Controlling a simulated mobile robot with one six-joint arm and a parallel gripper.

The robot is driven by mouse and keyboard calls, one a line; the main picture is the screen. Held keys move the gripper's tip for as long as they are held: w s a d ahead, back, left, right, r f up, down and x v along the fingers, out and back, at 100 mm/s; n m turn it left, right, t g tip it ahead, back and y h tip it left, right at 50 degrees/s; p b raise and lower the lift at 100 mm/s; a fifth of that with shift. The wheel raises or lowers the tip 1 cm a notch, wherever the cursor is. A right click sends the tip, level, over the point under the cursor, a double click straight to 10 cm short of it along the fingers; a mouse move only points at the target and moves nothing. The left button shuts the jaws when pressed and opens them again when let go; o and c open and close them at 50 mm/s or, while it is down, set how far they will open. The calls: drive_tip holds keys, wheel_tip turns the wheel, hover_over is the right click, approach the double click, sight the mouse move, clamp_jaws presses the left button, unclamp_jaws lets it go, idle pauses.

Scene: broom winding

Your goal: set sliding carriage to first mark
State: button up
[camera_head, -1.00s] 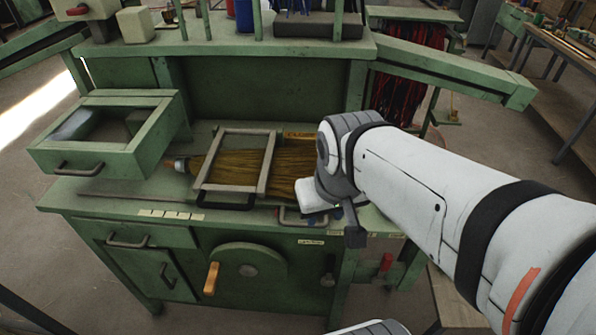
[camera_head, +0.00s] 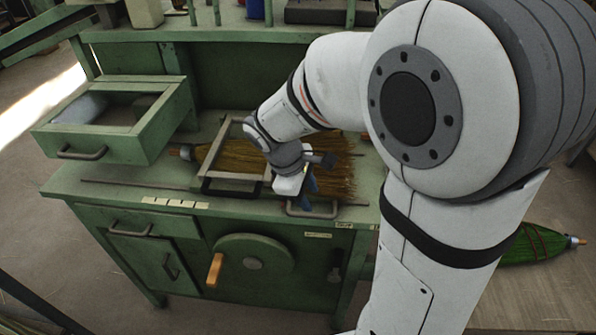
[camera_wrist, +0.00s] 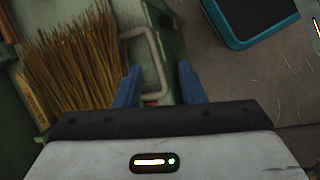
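A grey rectangular frame (camera_head: 222,177) with a black front handle (camera_head: 232,191) lies over the broom bristles on the green bench; it looks like the sliding carriage. A grey D-shaped handle (camera_head: 312,212) sits to its right at the bench's front edge. Pale marks (camera_head: 174,203) line the front edge at left. My gripper (camera_head: 307,181), with blue fingers, points down just above the grey handle, right of the frame. In the wrist view, my open fingers (camera_wrist: 160,88) are apart with the grey handle (camera_wrist: 164,62) showing between and beyond them; I cannot tell whether they touch it.
Bristles (camera_head: 335,165) spread right of the frame and show in the wrist view (camera_wrist: 75,65). An open green drawer box (camera_head: 115,125) stands at left. A crank wheel (camera_head: 252,262) is on the bench front. A green broom (camera_head: 535,246) lies on a table at right.

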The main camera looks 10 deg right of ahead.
sight(316, 215)
drive_tip(key=f, duration=0.3)
drive_tip(key=w+d+f+n, duration=0.1)
drive_tip(key=f, duration=0.2)
drive_tip(key=w+d+f+n, duration=0.1)
drive_tip(key=f, duration=0.2)
drive_tip(key=shift+w+d+f+h, duration=0.15)
drive_tip(key=shift+f+h, duration=0.2)
drive_tip(key=shift+h, duration=0.05)
drive_tip(key=shift+c, duration=0.4)
clamp_jaws()
